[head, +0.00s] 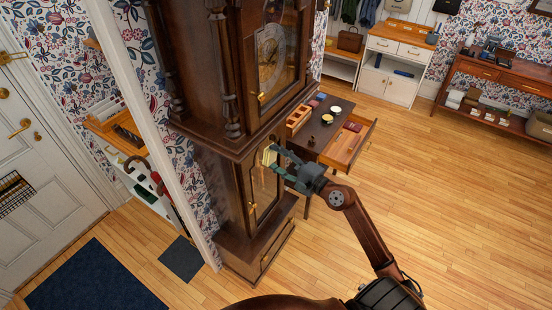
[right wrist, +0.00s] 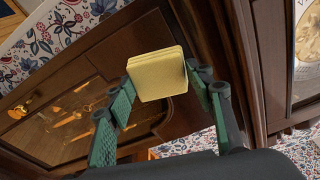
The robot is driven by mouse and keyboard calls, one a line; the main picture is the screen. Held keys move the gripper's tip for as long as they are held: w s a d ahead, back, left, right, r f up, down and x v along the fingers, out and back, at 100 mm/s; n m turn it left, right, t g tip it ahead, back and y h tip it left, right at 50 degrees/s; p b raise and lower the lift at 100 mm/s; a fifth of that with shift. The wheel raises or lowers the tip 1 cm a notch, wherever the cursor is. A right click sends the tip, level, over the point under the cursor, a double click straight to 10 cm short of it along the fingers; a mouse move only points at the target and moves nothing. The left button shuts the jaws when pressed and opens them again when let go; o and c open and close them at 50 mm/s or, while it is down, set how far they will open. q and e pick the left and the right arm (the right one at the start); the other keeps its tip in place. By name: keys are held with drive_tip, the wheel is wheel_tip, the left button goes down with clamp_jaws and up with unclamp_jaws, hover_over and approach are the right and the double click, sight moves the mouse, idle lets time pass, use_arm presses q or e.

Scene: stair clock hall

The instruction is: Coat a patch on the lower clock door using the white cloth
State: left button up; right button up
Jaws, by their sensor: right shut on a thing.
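The tall dark-wood clock (head: 195,70) stands at the middle of the head view. Its lower door (head: 251,208) has a glass pane and a small brass handle; in the right wrist view the door (right wrist: 118,68) fills the left, with brass parts behind the glass. My right gripper (head: 277,160) is shut on a folded cloth (head: 269,154), which looks pale yellow rather than white. The cloth (right wrist: 157,75) sits as a square pad between the green fingers, in front of the door's upper part. I cannot tell whether it touches the door. My left gripper is not in view.
Behind the clock, a dark desk (head: 318,130) has small items on it and an open drawer (head: 347,148) sticking out near my right arm. A white cabinet (head: 392,75) and a console table (head: 505,85) stand farther back. The wood floor at right is clear.

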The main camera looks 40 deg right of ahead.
sight(265, 153)
drive_tip(key=shift+w+a+r+p, duration=0.15)
drive_tip(key=shift+w+a+p, duration=0.2)
drive_tip(key=shift+w, duration=0.35)
drive_tip(key=p+x, duration=0.1)
drive_tip(key=x, duration=0.2)
drive_tip(key=shift+w+a, duration=0.1)
drive_tip(key=shift+a, duration=0.15)
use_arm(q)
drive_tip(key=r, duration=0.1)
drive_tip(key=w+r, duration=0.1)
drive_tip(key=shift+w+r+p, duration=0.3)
use_arm(e)
drive_tip(key=shift+w+a, duration=0.25)
drive_tip(key=shift+w, duration=0.2)
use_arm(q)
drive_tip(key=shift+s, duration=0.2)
use_arm(e)
drive_tip(key=shift+x, duration=0.9)
use_arm(q)
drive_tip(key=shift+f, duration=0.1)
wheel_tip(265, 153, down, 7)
drive_tip(key=b, duration=0.7)
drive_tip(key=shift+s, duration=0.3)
use_arm(e)
drive_tip(key=w+d, duration=0.2)
drive_tip(key=d, duration=0.4)
drive_tip(key=shift+w+d, duration=0.2)
drive_tip(key=shift+w, duration=0.1)
